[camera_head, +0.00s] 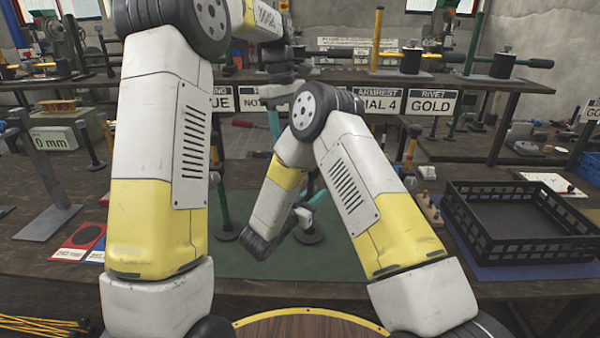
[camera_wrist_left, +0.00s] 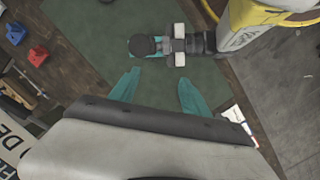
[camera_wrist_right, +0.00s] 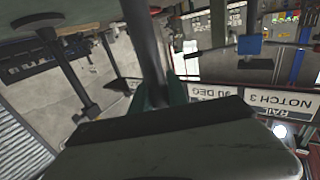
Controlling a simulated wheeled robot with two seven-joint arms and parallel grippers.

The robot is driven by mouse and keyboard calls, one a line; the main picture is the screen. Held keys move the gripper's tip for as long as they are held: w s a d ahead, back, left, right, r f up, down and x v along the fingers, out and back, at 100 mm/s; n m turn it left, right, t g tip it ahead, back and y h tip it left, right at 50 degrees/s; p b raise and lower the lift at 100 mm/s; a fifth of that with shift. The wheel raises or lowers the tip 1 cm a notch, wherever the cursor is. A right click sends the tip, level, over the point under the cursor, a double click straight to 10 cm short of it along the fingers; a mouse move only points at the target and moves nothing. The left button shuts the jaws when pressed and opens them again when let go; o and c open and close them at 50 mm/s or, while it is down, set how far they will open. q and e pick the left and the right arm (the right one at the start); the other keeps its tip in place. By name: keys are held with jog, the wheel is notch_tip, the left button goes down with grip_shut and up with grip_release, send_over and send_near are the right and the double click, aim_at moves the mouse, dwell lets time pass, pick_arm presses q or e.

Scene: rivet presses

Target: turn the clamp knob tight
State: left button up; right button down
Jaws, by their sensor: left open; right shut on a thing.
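My right gripper (camera_head: 311,203) is low over the green mat (camera_head: 265,262). In the right wrist view its teal fingers (camera_wrist_right: 158,95) are shut on a dark upright post (camera_wrist_right: 147,45). In the left wrist view a round black knob-like top (camera_wrist_left: 143,45) shows at the right gripper's fingers; I cannot tell for certain that it is the clamp knob. My left gripper (camera_head: 274,122) points down above the mat. Its two teal fingers (camera_wrist_left: 157,90) are apart, with nothing between them; the black top lies beyond them in its view.
A black crate (camera_head: 520,245) stands at the right on a blue mat. A grey stand (camera_head: 45,190) and red pad (camera_head: 82,237) are at the left. Signs, including GOLD (camera_head: 431,102), hang along the shelf at the back.

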pick_arm(q)
jog(key=s+d+f+m+h, duration=0.1)
jog(key=f+m, duration=0.2)
jog(key=m, duration=0.2)
jog(key=s+d+f+m+g, duration=0.1)
jog(key=f+m, duration=0.2)
jog(key=m, duration=0.2)
jog(key=s+d+f+m+h, duration=0.1)
jog(key=f+m, duration=0.2)
jog(key=m, duration=0.1)
jog(key=shift+s+f+m+g+h, duration=0.3)
jog(key=shift+s+f+m, duration=0.05)
jog(key=shift+m, duration=0.05)
